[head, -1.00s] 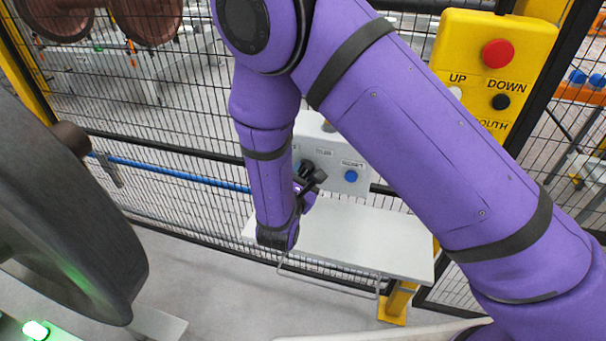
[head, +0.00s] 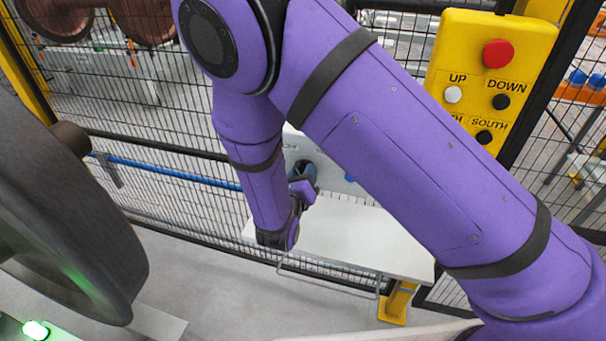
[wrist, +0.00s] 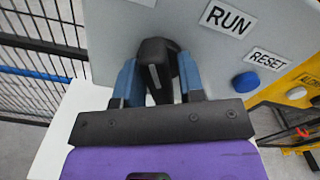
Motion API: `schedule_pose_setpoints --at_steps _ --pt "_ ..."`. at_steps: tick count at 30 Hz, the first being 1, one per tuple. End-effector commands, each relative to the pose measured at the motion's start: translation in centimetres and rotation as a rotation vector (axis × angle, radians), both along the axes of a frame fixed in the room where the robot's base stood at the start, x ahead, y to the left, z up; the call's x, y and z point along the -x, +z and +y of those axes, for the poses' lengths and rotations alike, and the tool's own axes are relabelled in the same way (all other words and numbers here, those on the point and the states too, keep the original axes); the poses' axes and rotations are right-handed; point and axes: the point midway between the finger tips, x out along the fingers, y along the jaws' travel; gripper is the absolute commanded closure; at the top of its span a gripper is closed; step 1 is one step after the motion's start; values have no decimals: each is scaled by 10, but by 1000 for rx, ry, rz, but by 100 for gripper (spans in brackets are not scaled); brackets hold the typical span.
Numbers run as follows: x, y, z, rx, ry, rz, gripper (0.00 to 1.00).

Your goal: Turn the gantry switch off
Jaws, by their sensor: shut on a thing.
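The gantry switch (wrist: 157,62) is a black rotary handle with a pale stripe on a light grey control box (wrist: 204,60). In the wrist view, my gripper (wrist: 158,82) has its two blue-grey fingers on either side of the handle, shut on it. A "RUN" label (wrist: 228,20) is to the upper right of the handle. In the head view, my gripper (head: 303,177) is at the box front (head: 293,147), and my arm covers much of the box and the switch.
A blue button (wrist: 246,82) under a "RESET" label is right of the switch. A white shelf (head: 350,238) lies below the box. A yellow pendant (head: 490,75) with a red button hangs at right. Wire fencing (head: 170,190) runs behind; a large dark wheel (head: 65,215) stands at left.

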Motion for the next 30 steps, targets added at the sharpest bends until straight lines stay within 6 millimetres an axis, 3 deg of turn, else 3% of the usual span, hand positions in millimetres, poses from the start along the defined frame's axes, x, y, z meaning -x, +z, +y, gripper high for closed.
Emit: schedule_pose_setpoints --at_steps 13,30 --pt "1 -1 1 244 2 90 88" --pt "1 -1 1 292 3 108 88"
